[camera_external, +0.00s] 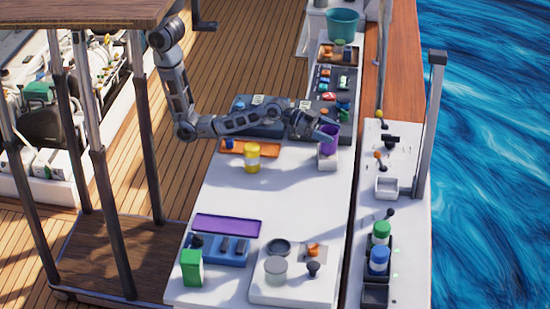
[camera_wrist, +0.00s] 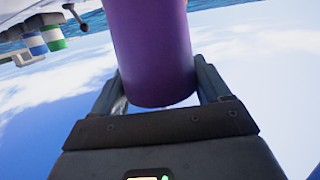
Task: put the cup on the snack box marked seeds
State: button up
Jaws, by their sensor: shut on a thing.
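A purple cup (camera_external: 328,138) is at the far right end of my arm in the external view. My gripper (camera_external: 314,127) is shut on it. In the wrist view the purple cup (camera_wrist: 152,55) stands between the two fingers of my gripper (camera_wrist: 160,84), one on each side. In the external view the cup is over or in front of a small white box (camera_external: 327,162); I cannot tell whether they touch. A green box (camera_external: 192,268) stands at the front left of the white table. No seeds marking is legible on any box.
A yellow canister (camera_external: 252,158) stands by an orange tray (camera_external: 262,149). A purple tray (camera_external: 228,225) and a blue tray (camera_external: 232,250) lie near the front. A white board (camera_external: 280,290) holds a grey container and small items. The middle of the white table (camera_external: 300,205) is clear.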

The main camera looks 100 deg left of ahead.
jog(key=shift+f, duration=0.25)
jog(key=shift+f, duration=0.1)
jog(key=o, duration=1)
jog(key=shift+r, duration=0.25)
jog(key=b+v, duration=0.1)
jog(key=v, duration=1.1)
jog(key=shift+b, duration=0.3)
